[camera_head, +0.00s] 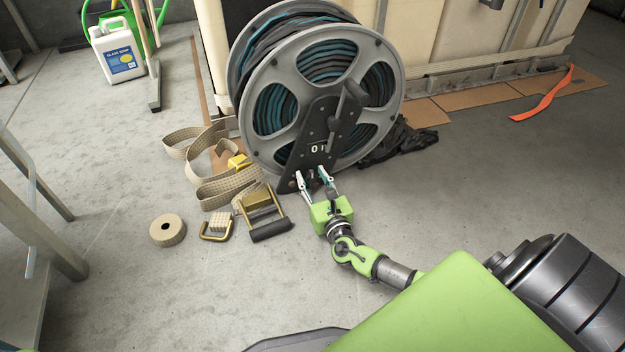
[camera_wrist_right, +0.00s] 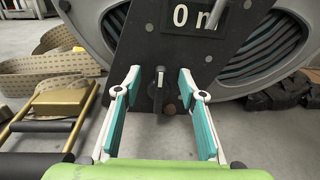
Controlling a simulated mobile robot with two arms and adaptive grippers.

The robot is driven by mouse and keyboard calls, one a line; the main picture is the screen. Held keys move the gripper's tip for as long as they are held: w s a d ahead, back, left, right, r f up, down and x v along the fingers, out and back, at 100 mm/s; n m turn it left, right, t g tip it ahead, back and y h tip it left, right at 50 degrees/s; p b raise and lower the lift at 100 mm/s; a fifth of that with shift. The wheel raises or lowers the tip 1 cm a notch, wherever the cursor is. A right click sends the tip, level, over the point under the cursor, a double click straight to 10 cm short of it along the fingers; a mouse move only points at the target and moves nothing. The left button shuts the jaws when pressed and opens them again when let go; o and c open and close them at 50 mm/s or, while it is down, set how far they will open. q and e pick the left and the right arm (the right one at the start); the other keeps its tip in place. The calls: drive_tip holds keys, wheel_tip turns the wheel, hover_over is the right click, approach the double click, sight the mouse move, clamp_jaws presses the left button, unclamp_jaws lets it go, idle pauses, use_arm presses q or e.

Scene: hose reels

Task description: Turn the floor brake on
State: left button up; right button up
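A large grey hose reel (camera_head: 393,118) with dark and teal hose stands on a black support plate (camera_head: 312,132). The plate also shows in the right wrist view (camera_wrist_right: 155,45). Low on the plate is a small dark lever (camera_wrist_right: 159,78), which I take for the floor brake; it points roughly upright. My right gripper (camera_head: 313,178) is open, with its teal-padded fingers on either side of the lever in the right wrist view (camera_wrist_right: 159,88). I see gaps on both sides, so no grip shows. In the head view the fingers partly hide the lever. My left gripper is out of view.
Beige straps (camera_head: 230,188), a brass ratchet buckle (camera_head: 262,205) and a tape roll (camera_head: 167,230) lie left of my right gripper. A dark crumpled cloth (camera_head: 402,142) lies right of the reel. The floor farther right is clear up to an orange strip (camera_head: 543,100).

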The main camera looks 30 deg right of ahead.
clamp_jaws()
